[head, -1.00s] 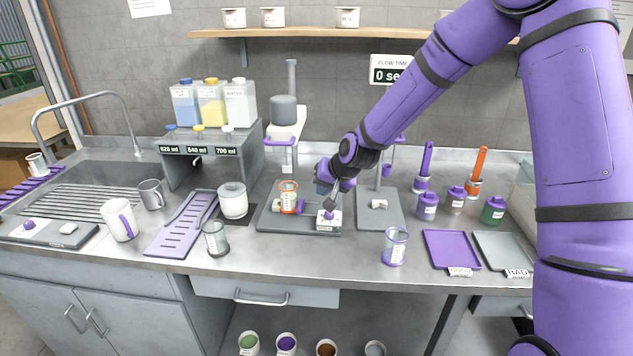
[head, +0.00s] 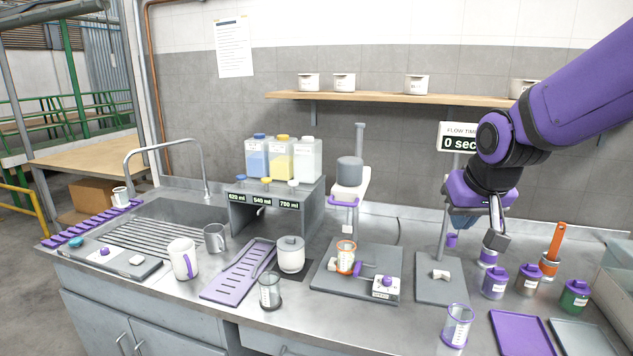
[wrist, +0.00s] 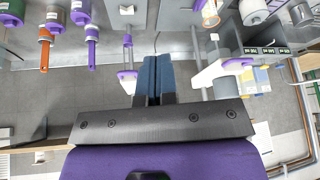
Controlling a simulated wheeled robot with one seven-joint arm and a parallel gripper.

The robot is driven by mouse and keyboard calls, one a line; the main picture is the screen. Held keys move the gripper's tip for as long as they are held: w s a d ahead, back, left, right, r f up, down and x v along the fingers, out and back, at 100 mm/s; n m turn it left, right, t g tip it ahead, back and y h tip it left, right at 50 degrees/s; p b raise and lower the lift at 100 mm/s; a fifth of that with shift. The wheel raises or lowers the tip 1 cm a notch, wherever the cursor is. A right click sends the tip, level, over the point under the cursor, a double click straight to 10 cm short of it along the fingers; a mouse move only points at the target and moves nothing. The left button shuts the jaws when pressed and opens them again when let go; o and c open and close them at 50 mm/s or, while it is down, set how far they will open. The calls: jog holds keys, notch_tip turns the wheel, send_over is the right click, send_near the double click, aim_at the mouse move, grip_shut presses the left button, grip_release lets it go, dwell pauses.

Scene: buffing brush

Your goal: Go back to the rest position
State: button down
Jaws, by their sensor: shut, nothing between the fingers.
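My gripper (head: 461,222) hangs in the air above the right part of the counter, in front of the stand under the flow time sign (head: 462,141). In the wrist view its two blue fingers (wrist: 153,78) are pressed together with nothing between them. The measuring cup with the orange band (head: 346,258) stands on the grey base plate (head: 330,283) left of my gripper, apart from it. Part of the stand behind my gripper is hidden.
Purple-lidded jars (head: 494,283) and an orange-handled brush (head: 556,243) stand right of my gripper. A clear beaker (head: 457,326) stands near the front edge, beside a purple tray (head: 522,334). A wooden shelf (head: 390,97) runs along the wall behind.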

jog(key=s+d+r, duration=0.2)
jog(key=s, duration=0.8)
jog(key=s+d+r, duration=0.3)
jog(key=s, duration=0.7)
jog(key=shift+s+r, duration=0.15)
jog(key=shift+r, duration=0.15)
dwell(0.4)
